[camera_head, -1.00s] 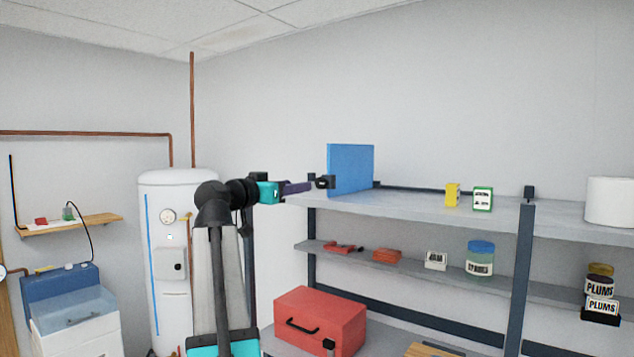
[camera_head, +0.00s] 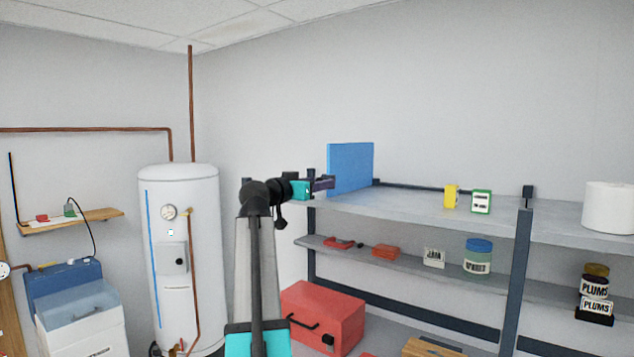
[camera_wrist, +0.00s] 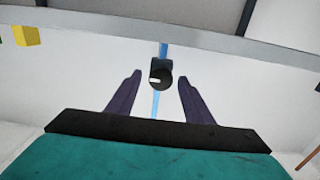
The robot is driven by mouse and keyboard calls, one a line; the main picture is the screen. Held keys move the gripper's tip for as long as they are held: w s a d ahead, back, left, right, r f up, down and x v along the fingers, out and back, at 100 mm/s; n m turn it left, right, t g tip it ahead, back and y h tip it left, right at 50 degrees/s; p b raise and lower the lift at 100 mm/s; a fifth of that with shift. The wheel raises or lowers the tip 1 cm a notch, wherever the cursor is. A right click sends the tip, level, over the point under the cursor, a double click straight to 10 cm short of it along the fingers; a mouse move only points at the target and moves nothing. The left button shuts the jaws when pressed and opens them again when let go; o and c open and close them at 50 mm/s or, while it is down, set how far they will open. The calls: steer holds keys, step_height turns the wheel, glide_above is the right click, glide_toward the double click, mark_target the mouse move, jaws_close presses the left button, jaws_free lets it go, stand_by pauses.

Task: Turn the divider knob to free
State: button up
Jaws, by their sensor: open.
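The divider is an upright blue panel (camera_head: 350,168) at the left end of the top shelf. In the wrist view its blue edge (camera_wrist: 163,50) shows as a thin line. The divider knob (camera_wrist: 161,76) is round and black with a pale mark, at the panel's front edge. My gripper (camera_wrist: 159,82) is open, with one dark purple finger on each side of the knob in that picture. I cannot tell how deep the knob sits between the fingers. In the head view my gripper (camera_head: 324,183) is at the panel's front edge and hides the knob.
The top shelf (camera_head: 420,204) holds a yellow box (camera_head: 450,196) and a green-and-white box (camera_head: 481,202). A dark upright post (camera_head: 515,280) stands to the right. A red toolbox (camera_head: 322,315) is below. A white tank (camera_head: 180,260) stands left of my arm.

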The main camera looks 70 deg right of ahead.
steer(key=shift+c, duration=0.2)
steer(key=c, duration=1)
steer(key=shift+n, duration=0.3)
steer(key=n, duration=1.7)
steer(key=shift+w+f, duration=0.15)
steer(key=shift+f, duration=0.1)
steer(key=shift+n, duration=0.3)
